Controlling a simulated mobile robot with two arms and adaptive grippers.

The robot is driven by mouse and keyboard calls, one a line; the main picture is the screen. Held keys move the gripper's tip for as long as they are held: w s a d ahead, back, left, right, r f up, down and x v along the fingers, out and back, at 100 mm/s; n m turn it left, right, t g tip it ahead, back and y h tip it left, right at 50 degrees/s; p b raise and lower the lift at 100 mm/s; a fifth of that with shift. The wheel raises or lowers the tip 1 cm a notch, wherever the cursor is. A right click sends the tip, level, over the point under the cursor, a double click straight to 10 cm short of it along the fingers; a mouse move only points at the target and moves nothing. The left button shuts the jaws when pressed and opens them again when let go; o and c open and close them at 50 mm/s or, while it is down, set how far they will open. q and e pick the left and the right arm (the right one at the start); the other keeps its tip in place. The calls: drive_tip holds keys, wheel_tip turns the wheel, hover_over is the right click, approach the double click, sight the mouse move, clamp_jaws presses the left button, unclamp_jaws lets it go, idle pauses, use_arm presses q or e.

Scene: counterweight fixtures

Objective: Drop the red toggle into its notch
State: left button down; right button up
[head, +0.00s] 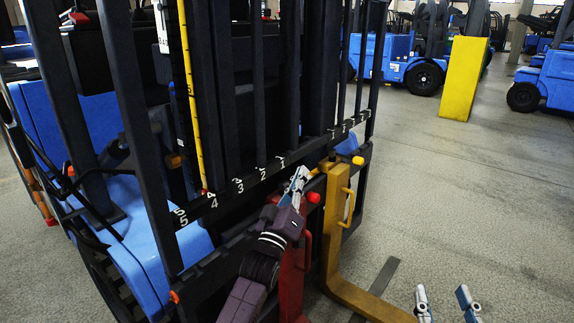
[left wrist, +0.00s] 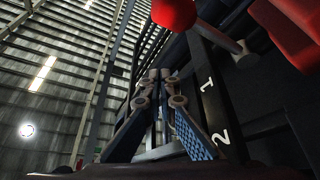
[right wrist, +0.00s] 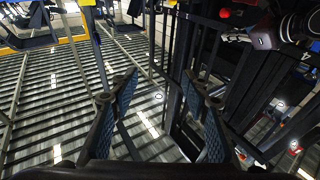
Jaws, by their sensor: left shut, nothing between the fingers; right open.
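The red toggle's round knob (head: 313,197) sits at the top of the red fork upright (head: 291,255), by the numbered carriage bar. In the left wrist view the red knob (left wrist: 174,12) is large at the top edge, on a grey pin. My left gripper (head: 298,178) is shut and empty beside the knob; its fingertips (left wrist: 160,76) show below the knob, with a visible gap in that view. The notch cannot be made out. My right gripper (head: 445,297) is open and empty, low at the right; its spread fingers also show in the right wrist view (right wrist: 160,78).
A yellow fork (head: 333,220) with a handle stands right of the red one, its yellow knob (head: 358,160) at the top. The dark numbered bar (head: 250,182) and mast bars are close to my left gripper. Open floor lies right, with a yellow post (head: 463,80) beyond.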

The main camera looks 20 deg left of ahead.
use_arm(q)
drive_tip(key=shift+s+d+f+m+h+b, duration=0.1)
drive_tip(key=shift+d+f+m+h+b, duration=0.2)
drive_tip(key=shift+f+m+h, duration=0.6)
drive_tip(key=shift+s+d+f+m+h+b, duration=0.25)
drive_tip(key=shift+m+h, duration=0.4)
drive_tip(key=shift+m, duration=0.65)
drive_tip(key=shift+d+f+m+h+b, duration=0.2)
drive_tip(key=shift+d+f+m+h, duration=0.2)
drive_tip(key=shift+m+h, duration=0.55)
use_arm(e)
drive_tip(key=s+r+t+y, duration=0.1)
drive_tip(key=s+r+t, duration=0.2)
drive_tip(key=r, duration=0.5)
drive_tip(key=shift+s+r+t+y, duration=0.2)
drive_tip(key=shift+s+t+y, duration=0.15)
drive_tip(key=shift+t, duration=0.45)
use_arm(q)
drive_tip(key=shift+f+y, duration=0.1)
drive_tip(key=shift+y, duration=0.3)
